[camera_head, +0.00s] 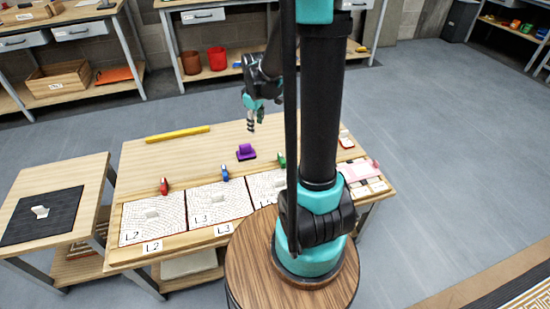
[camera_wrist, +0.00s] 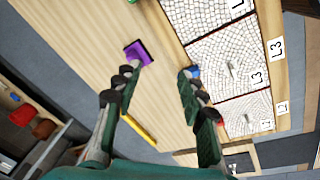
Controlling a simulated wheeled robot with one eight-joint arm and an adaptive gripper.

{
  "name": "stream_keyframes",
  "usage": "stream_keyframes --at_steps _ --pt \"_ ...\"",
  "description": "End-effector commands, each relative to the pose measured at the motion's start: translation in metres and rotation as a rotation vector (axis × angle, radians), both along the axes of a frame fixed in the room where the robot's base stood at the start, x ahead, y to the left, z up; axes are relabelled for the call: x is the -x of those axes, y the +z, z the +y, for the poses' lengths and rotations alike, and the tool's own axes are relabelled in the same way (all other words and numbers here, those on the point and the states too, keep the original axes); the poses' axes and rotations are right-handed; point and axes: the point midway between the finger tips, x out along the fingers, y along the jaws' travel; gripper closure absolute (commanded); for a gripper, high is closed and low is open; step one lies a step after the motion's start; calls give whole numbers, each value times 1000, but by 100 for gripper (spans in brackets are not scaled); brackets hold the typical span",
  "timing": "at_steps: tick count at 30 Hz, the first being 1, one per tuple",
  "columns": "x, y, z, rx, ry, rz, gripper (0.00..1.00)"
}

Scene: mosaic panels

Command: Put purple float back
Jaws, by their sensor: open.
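The purple float (camera_head: 246,152) lies on the wooden table, behind the row of mosaic panels. In the wrist view the purple float (camera_wrist: 138,54) lies beyond my left finger, apart from it. My gripper (camera_head: 252,115) hangs above the table, slightly behind and above the float; in the wrist view my gripper (camera_wrist: 156,88) is open with nothing between its fingers. Mosaic panels (camera_head: 153,219) marked L2 and L3 lie along the table's front. A pink item (camera_head: 364,171) sits at the table's right end; part of that side is hidden by my arm.
A yellow bar (camera_head: 178,134) lies on the table's back left. Red (camera_head: 164,186), blue (camera_head: 225,173) and green (camera_head: 281,160) tools stand behind the panels. A side table (camera_head: 85,174) with a black mat is at left.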

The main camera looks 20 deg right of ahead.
Motion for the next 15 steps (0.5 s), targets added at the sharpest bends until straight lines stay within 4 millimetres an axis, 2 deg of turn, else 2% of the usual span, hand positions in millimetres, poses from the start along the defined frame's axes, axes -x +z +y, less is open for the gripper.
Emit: stream_keyframes --at_steps 1,7,15 --pt "17 5 -2 -10 -52 -13 59" --pt "74 14 -7 -61 -282 -66 59" --pt "149 9 -13 -148 -583 -135 59"
